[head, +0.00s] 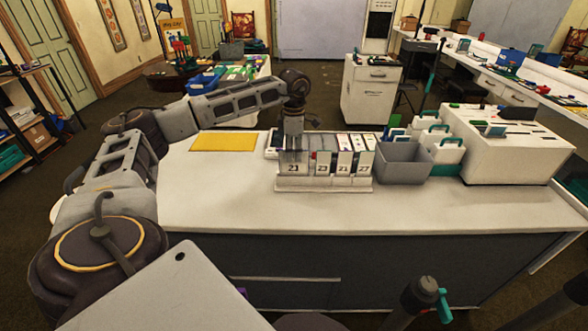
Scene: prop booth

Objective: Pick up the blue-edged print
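A white rack (325,185) stands on the counter, holding several upright white cards with black numbers. The leftmost card (292,169) reads 23 or similar. More prints stand in rows behind the front ones. I cannot make out a blue edge on any of them at this size. My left gripper (293,150) points down over the left end of the rack, right at the leftmost card. Its fingertips blend with the cards, so I cannot tell whether it is open or touching one. My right gripper does not show.
A grey open bin (404,163) stands right of the rack, with teal-and-white holders (447,152) and a white slotted box (506,150) beyond. A yellow mat (223,142) lies at the back left of the white counter (230,196). The counter's front left is clear.

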